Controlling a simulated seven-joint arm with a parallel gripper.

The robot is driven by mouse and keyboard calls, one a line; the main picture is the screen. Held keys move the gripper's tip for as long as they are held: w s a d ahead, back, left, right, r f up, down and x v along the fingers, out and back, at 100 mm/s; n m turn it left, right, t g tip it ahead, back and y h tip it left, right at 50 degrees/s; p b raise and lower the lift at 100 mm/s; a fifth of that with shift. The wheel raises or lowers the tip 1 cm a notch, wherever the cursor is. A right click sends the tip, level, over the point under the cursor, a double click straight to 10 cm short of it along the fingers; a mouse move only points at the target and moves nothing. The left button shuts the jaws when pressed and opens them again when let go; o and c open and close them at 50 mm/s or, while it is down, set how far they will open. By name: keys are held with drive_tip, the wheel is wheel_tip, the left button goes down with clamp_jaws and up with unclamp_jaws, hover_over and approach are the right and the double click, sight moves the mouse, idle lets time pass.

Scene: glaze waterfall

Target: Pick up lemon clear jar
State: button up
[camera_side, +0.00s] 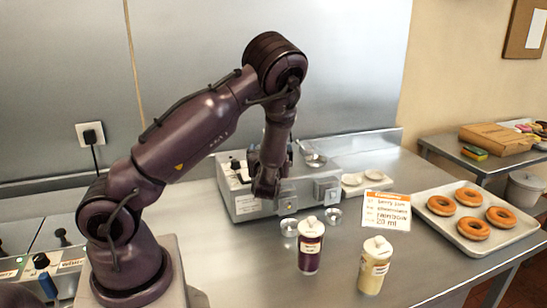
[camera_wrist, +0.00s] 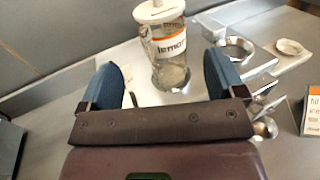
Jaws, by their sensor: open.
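The lemon clear jar (camera_wrist: 169,58) is in the wrist view, upper middle. It is see-through with a white lid and a white and orange label reading "lemon". My gripper (camera_wrist: 163,68) is open, its two blue fingers spread to the left and right of the jar's lower part in the picture. The jar looks beyond the fingertips and I see no contact. In the side view my gripper (camera_side: 266,190) points down in front of the metal machine. I cannot make out the lemon jar there; my arm may hide it.
A purple jar (camera_side: 311,248) and a pale yellow jar (camera_side: 374,268) stand at the front, near an order card (camera_side: 387,211). Metal rings (camera_side: 289,227) lie by the machine (camera_side: 320,187). A tray (camera_side: 468,245) of doughnuts is at right.

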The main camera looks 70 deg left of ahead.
drive_tip(key=x, duration=0.8)
drive_tip(key=shift+w+a+r, duration=0.1)
drive_tip(key=shift+w+a, duration=0.05)
drive_tip(key=shift+w, duration=0.1)
drive_tip(key=shift+r, duration=0.1)
drive_tip(key=c, duration=1.6)
